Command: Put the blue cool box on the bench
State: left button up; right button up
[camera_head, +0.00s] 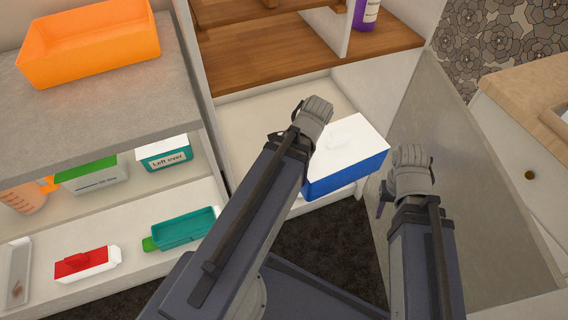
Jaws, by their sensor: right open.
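The blue cool box (346,174) has a white lid (352,139) with a small raised handle. It is in the middle right of the view, at the front of a low pale compartment; what bears it is hidden. My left gripper (300,128) is at its left end, overlapping the lid's edge in the picture. Its fingers are mostly hidden, and I cannot tell whether they touch the box. My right gripper (384,196) is open, just right of the box, with a dark finger showing. Nothing shows between its fingers. I cannot tell which surface is the bench.
An orange crate (92,45) stands on the grey counter (100,118) at left. Shelves below hold several containers, including a teal tray (183,229) and a red-and-white box (86,263). A wooden surface (270,58) at the back is mostly clear. A pale panel (470,210) stands at right.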

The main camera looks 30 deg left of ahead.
aim_at(24, 121)
jog(key=k+j, duration=0.15)
jog(key=k, duration=0.55)
jog(key=k+j, duration=0.15)
jog(key=k, duration=0.55)
jog(key=k+j+u, duration=0.2)
jog(key=k, duration=0.3)
jog(key=u, duration=0.95)
